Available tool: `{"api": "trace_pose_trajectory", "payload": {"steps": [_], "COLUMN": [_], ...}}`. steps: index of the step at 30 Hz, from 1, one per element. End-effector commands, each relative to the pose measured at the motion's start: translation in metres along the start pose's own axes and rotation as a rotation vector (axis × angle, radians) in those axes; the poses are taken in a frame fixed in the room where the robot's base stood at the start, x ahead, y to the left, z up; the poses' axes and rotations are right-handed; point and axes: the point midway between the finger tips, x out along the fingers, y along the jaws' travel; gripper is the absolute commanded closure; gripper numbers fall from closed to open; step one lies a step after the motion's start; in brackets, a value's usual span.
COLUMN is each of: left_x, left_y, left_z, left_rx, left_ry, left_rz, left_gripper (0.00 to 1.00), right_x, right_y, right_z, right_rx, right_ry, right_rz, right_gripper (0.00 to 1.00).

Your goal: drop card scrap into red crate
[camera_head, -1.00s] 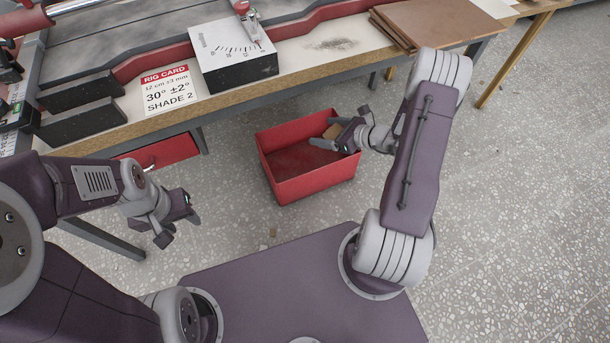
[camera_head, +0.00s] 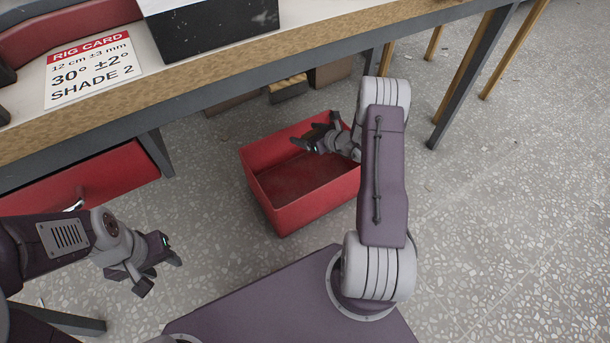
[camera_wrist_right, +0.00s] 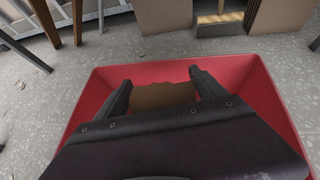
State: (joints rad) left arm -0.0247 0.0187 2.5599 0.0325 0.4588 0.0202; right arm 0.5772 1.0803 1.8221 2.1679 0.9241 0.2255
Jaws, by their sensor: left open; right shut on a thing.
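The red crate (camera_head: 318,203) stands open on the floor below the workbench. My right gripper (camera_head: 307,140) is over the crate's back part in the head view. In the right wrist view it is shut on the brown card scrap (camera_wrist_right: 163,95), which has a ragged far edge and sits between the two fingers. The crate's red wall (camera_wrist_right: 91,97) shows around them. The gripper hides the scrap in the head view. My left gripper (camera_head: 161,273) is open and empty, low at the left, well apart from the crate.
The workbench (camera_head: 230,75) runs across the top, with a rig card (camera_head: 92,70) and a black-sided block on it. A red drawer (camera_head: 85,178) sits under it at the left. Brown boxes (camera_wrist_right: 163,15) stand behind the crate. The speckled floor at the right is clear.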

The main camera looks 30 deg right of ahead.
Motion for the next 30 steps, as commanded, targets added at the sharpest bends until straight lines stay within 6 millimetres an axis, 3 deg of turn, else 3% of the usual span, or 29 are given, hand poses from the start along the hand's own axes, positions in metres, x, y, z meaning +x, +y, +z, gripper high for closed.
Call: {"api": "trace_pose_trajectory", "payload": {"steps": [15,23,24,26,30], "left_x": [0.049,0.048,0.048,0.048,0.048], "left_y": [-0.001,-0.001,-0.001,-0.001,-0.001], "left_z": [0.005,0.005,0.005,0.005,0.005], "left_rx": [0.0,0.0,0.0,0.0,0.0], "left_ry": [-0.001,0.0,0.0,0.0,0.0], "left_rz": [0.0,0.0,0.0,0.0,0.0], "left_gripper": [0.56,0.56,0.56,0.56,0.56], "right_x": [0.029,0.028,0.028,0.028,0.028], "right_y": [0.0,0.0,0.0,0.0,0.0], "right_z": [-0.052,-0.052,-0.052,-0.052,-0.052], "right_rx": [-0.001,-0.001,-0.001,-0.001,-0.001], "right_ry": [0.0,0.0,0.0,0.0,0.0], "right_rz": [0.0,0.0,0.001,0.001,0.001], "right_gripper": [0.59,0.59,0.14,0.0,0.0]}}
